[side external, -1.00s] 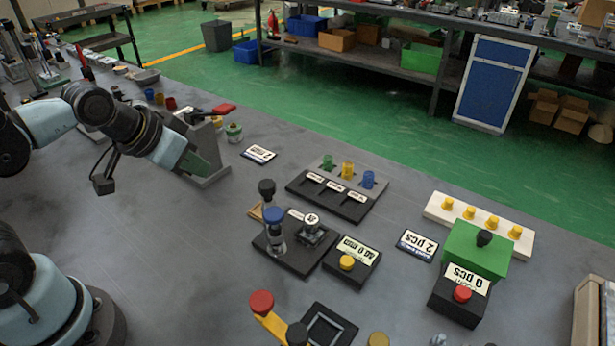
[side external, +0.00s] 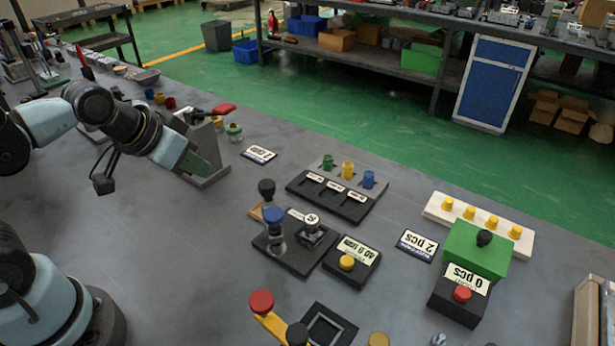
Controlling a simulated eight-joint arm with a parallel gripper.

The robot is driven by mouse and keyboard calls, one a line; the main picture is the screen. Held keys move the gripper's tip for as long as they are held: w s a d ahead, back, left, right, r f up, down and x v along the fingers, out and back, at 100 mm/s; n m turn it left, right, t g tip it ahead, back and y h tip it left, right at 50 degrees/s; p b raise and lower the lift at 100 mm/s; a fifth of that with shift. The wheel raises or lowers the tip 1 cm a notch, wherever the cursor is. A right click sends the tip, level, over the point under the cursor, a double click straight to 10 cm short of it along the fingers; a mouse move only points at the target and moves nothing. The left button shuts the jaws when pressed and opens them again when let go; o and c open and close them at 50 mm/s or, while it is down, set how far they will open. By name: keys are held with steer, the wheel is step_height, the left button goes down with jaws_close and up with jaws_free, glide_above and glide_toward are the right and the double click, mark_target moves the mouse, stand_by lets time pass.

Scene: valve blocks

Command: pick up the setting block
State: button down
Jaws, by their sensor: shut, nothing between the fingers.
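My gripper (side external: 200,163) is at the end of my arm at the left, low beside a grey stand with a red lever (side external: 223,109). It is shut and empty; its fingertips are small and hard to make out. The likely setting block is a small metallic block with a round white marked top (side external: 312,221).
A display box (side external: 351,262) with a yellow button stands right of the base. A black slotted rack (side external: 328,199) with coloured plugs lies behind it. A green box (side external: 477,251) and a white strip of yellow knobs (side external: 437,205) are at right.

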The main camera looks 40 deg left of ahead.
steer(key=c, duration=1.8)
jaws_free()
steer(key=o, duration=1.1)
steer(key=shift+c, duration=0.2)
